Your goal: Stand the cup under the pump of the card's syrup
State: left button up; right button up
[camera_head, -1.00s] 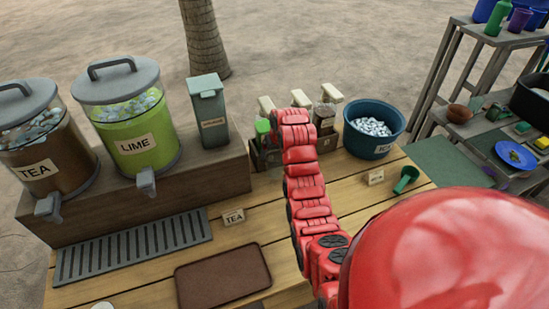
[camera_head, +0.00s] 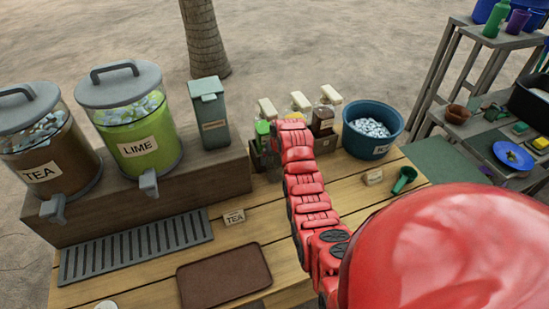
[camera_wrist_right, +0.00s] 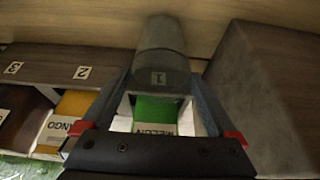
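A grey, see-through cup (camera_wrist_right: 160,42) is between the fingertips of my right gripper (camera_wrist_right: 160,82) in the right wrist view, with a finger close on each side. The cup is in front of the rack place marked 1, in line with the green melon syrup (camera_wrist_right: 155,112). The mango syrup (camera_wrist_right: 75,105) is beside it at place 2. Pale pump tops (camera_head: 301,100) rise behind the arm. The left gripper is not in view.
A blue ice tub (camera_head: 372,140) stands right of the rack, with a green scoop (camera_head: 403,179) and small card (camera_head: 373,177) in front. Tea (camera_head: 48,160) and lime (camera_head: 135,135) dispensers are left. A brown tray (camera_head: 225,274) and a TEA card (camera_head: 234,217) are on the table.

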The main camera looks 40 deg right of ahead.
jog(key=shift+r, duration=0.1)
jog(key=b+v, duration=0.2)
jog(key=v, duration=0.6)
jog(key=shift+r, duration=0.2)
jog(key=p+v, duration=0.4)
jog(key=shift+f, duration=0.1)
jog(key=shift+f, duration=0.1)
